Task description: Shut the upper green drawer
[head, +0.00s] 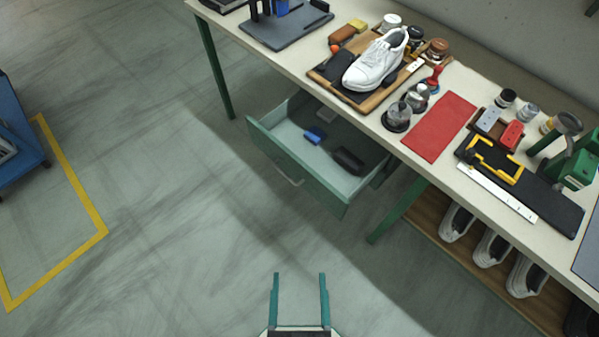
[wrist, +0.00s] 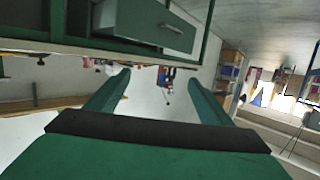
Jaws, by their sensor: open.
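The upper green drawer (head: 300,184) stands pulled out from under the workbench in the head view. Its front panel, with a pale handle (head: 288,177), faces the lower left. A blue item (head: 315,134) and a dark item (head: 348,160) lie inside it. My gripper (head: 299,275) is open and empty, over the floor below and in front of the drawer, apart from it. In the wrist view my gripper's two fingers (wrist: 160,85) are spread, and a drawer front with a handle (wrist: 170,27) shows at the top, the picture seeming upside down.
The workbench top (head: 290,62) carries a white shoe (head: 377,60) on a wooden tray, a red mat (head: 440,127) and several tools. A green table leg (head: 398,208) stands right of the drawer. Shoes (head: 490,248) sit on a lower shelf.

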